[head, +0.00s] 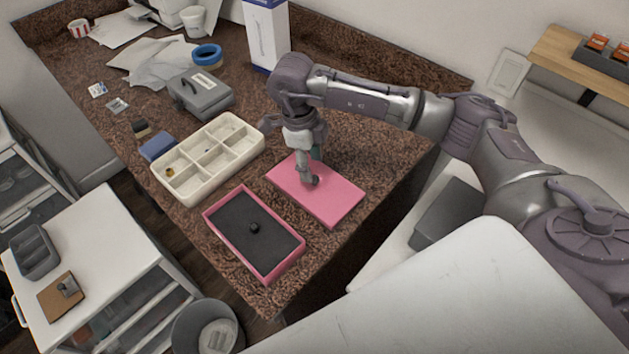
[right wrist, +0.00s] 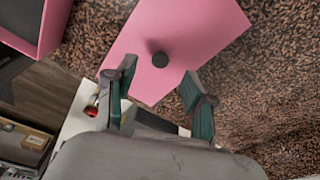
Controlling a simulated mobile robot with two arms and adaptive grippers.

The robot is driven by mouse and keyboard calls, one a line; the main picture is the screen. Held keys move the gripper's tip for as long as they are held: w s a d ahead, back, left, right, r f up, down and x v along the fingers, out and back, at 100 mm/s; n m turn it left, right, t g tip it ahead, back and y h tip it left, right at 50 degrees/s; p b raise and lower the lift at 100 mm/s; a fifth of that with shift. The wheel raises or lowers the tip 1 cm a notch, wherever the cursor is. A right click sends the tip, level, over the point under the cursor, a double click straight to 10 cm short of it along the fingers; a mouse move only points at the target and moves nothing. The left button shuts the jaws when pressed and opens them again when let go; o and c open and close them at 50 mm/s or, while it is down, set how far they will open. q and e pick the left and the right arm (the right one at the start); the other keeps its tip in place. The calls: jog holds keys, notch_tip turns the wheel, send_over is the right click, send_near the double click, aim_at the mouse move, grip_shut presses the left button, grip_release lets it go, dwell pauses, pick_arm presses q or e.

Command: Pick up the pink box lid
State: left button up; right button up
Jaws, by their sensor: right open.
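The pink box lid (head: 336,203) lies flat on the brown speckled counter, beside the open pink box (head: 283,272), which has a dark interior and a small black piece in its middle. In the right wrist view the lid (right wrist: 190,35) has a round black knob (right wrist: 160,60) on top. My right gripper (head: 310,174) points down over the lid. In the right wrist view its two fingers (right wrist: 157,88) are spread apart, with the knob just ahead of the gap and nothing between them. Whether the fingertips touch the lid cannot be told. My left gripper is not in view.
A cream compartment tray (head: 186,197) stands left of the box. A grey case (head: 205,97), a blue tape roll (head: 207,52) and a tall white box (head: 268,35) are farther back. The counter's front edge (head: 268,309) is close to the pink box. Bare counter surrounds the lid's right side.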

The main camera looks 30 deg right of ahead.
aim_at(314, 178)
jog(key=f, duration=0.1)
jog(key=f+p, duration=0.1)
jog(key=f, duration=0.1)
jog(key=shift+s+d+f+p, duration=0.2)
jog(key=shift+s+f+p, duration=0.05)
jog(key=shift+f+p, duration=0.1)
jog(key=shift+f, duration=0.45)
grip_shut()
